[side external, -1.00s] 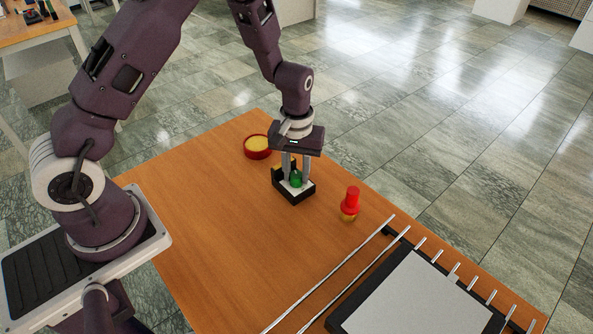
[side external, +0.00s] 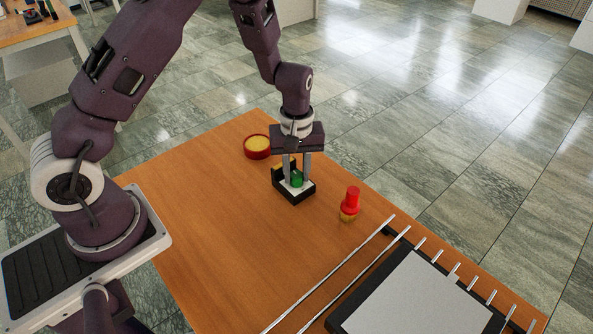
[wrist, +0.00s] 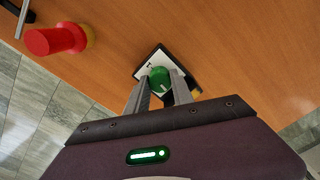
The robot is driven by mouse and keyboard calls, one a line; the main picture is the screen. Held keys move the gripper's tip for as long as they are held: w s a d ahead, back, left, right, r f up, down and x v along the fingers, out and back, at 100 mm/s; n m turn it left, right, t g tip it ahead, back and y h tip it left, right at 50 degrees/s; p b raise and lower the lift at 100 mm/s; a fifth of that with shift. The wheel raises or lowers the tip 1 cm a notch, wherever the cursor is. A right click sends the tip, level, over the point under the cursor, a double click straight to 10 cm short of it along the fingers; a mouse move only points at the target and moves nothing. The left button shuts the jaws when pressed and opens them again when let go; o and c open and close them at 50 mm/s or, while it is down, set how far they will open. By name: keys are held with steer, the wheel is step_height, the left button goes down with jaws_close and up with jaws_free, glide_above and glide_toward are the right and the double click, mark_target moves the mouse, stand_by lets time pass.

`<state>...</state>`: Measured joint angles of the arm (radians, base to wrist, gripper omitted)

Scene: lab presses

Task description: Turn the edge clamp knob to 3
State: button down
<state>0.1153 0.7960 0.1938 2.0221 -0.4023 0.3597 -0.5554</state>
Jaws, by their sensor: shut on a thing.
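The edge clamp is a small black block (side external: 281,187) with a white top plate, on the wooden table near its far edge. Its green knob (side external: 296,179) stands on the white plate and also shows in the wrist view (wrist: 160,80). My gripper (side external: 298,178) points down over the clamp, with its fingers shut on the green knob from both sides. In the wrist view the two fingers (wrist: 158,88) flank the knob. A dark mark shows on the white plate, too small to read, and the number at the knob cannot be told.
A red dish with yellow contents (side external: 257,147) sits behind the clamp to the left. A red-topped yellow piece (side external: 350,204) stands to the right. A black-framed press with a grey plate (side external: 415,300) and metal rods lies at the front right. The table's front left is clear.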

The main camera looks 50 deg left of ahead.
mark_target(296, 174)
stand_by(1.2)
steer(key=c, duration=1.1)
jaws_free()
steer(key=shift+r, duration=0.15)
step_height(296, 174, up, 7)
steer(key=shift+f, duration=0.1)
steer(key=shift+c, duration=0.2)
